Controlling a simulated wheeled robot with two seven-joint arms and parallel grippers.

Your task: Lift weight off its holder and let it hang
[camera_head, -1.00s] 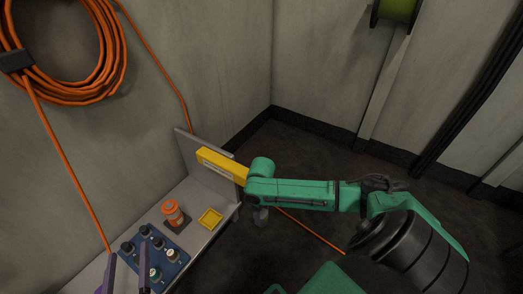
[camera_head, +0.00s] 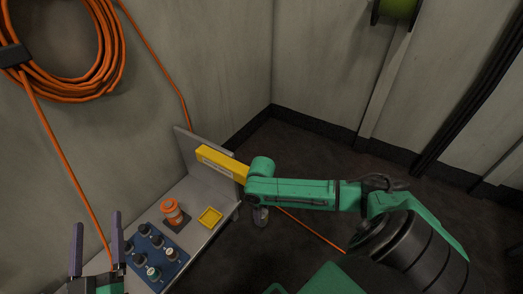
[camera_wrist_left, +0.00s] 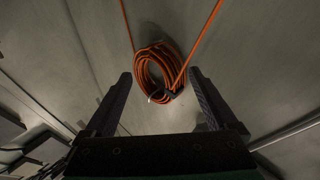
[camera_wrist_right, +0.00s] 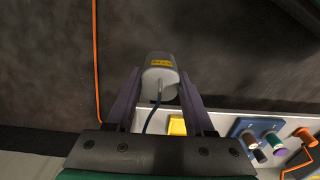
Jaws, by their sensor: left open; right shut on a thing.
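The weight (camera_wrist_right: 160,78) is a grey rounded body with a yellow label, seen between the fingertips of my right gripper (camera_wrist_right: 160,88), which is shut on it. A dark cord (camera_wrist_right: 154,115) runs from the weight towards the wrist. It is beyond the bench edge, over dark floor. In the head view a small grey part (camera_head: 260,216), probably the weight, shows below my right arm, which hides the right gripper. My left gripper (camera_head: 97,230) is open and empty, left of the bench.
The grey bench (camera_head: 190,243) carries a blue panel of knobs (camera_head: 160,257) and an orange cylinder (camera_head: 171,210). An orange cable coil (camera_head: 100,45) hangs on the wall. Floor at right is clear.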

